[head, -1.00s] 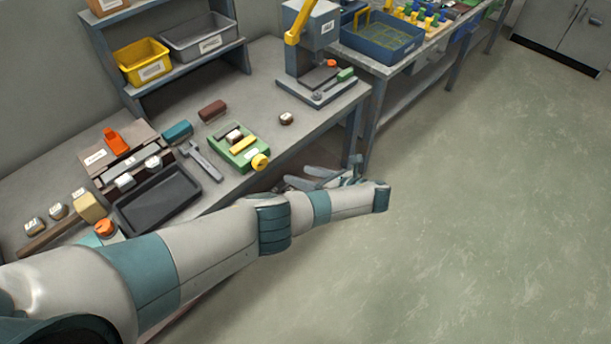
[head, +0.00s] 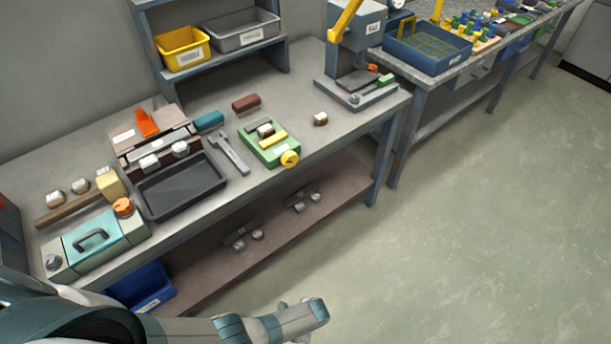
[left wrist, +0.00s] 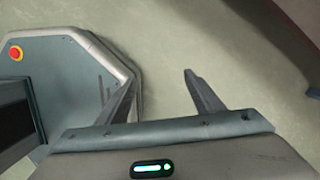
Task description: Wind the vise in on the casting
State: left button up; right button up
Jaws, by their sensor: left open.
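The green vise (head: 285,156) with a yellow round knob (head: 290,159) at its front sits on the workbench in the head view. A small casting with a pale top (head: 265,129) lies in it, behind a yellow bar (head: 273,141). I cannot tell whether the jaws touch the casting. My left arm crosses the bottom of the head view, well below and in front of the bench, clear of the vise. In the left wrist view my left gripper (left wrist: 160,76) is open and empty, over bare floor. My right gripper is not in view.
A wrench (head: 229,152) and a black tray (head: 181,188) lie left of the vise. A brown block (head: 246,103) is behind it and a small round part (head: 320,118) to its right. A teal box with a handle (head: 104,240) stands at the front left. The floor is clear.

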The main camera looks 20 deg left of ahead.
pick_arm(q)
jog(key=s+a+f+n+h+b, duration=0.1)
jog(key=s+a+f+n, duration=0.3)
jog(key=s, duration=0.6)
jog(key=s+a+f+n+b, duration=0.2)
jog(key=s+a+f+n, duration=0.2)
jog(key=s, duration=0.5)
jog(key=s+a+f+n+h+b, duration=0.1)
jog(key=s+a+f+n, duration=0.3)
jog(key=s, duration=0.6)
notch_tip(320, 180, down, 2)
jog(key=shift+s+a+f+n+t+h+b, duration=0.2)
jog(key=shift+s+a+n+t+h+b, duration=0.25)
jog(key=shift+n, duration=0.55)
